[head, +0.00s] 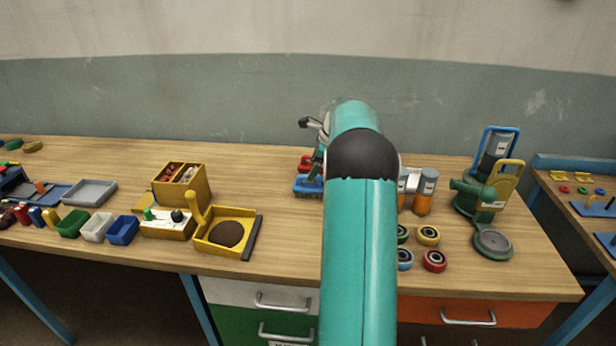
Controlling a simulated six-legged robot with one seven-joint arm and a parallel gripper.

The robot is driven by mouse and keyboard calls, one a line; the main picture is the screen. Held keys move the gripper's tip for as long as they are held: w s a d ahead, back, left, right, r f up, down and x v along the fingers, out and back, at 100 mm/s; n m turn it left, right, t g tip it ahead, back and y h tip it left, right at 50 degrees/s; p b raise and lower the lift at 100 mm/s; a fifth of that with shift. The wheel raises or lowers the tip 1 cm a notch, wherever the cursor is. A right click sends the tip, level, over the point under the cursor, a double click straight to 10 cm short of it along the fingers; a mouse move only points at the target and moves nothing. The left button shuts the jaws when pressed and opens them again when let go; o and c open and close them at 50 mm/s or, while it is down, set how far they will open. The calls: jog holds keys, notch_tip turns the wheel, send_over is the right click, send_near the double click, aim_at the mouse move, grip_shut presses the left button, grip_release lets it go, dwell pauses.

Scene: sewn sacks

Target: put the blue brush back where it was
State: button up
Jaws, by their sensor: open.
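A small blue item (307,188) lies on the wooden bench just left of my arm, with a red item (304,164) behind it. The blue one may be the blue brush, but it is too small and too covered to be sure. What shows of my gripper (315,172) is a narrow teal and dark part, pointing down close over the blue item. My gripper is open. My own arm hides most of it, and I cannot tell whether it touches the blue item.
A yellow tray (252,224) with a brown disc, a yellow divided box (180,185) and small bins (97,227) stand left. Right are orange-and-grey cylinders (425,191), several wheels (433,261) and a green stand (475,205). Bare bench lies between the tray and my arm.

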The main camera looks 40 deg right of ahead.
jog(key=shift+v, duration=1.9)
jog(key=s+a+r+n, duration=0.1)
jog(key=a+r+n, duration=0.3)
jog(key=a, duration=0.5)
jog(key=s+a+r+n+h, duration=0.1)
jog(key=a+r+n, duration=0.25)
jog(key=a, duration=0.65)
jog(key=s+a+r+n, duration=0.25)
jog(key=a+n, duration=0.25)
jog(key=a, duration=0.4)
jog(key=s+a+f+n, duration=0.2)
jog(key=s+a+n, duration=0.5)
jog(key=s+a, duration=0.2)
jog(key=s+a+f+n+t, duration=0.1)
jog(key=s+a+f+n, duration=0.1)
jog(key=s+a+n, duration=0.6)
jog(key=shift+s+a+h, duration=0.3)
jog(key=shift+s+a, duration=0.6)
jog(key=shift+a, duration=0.3)
jog(key=shift+n, duration=0.25)
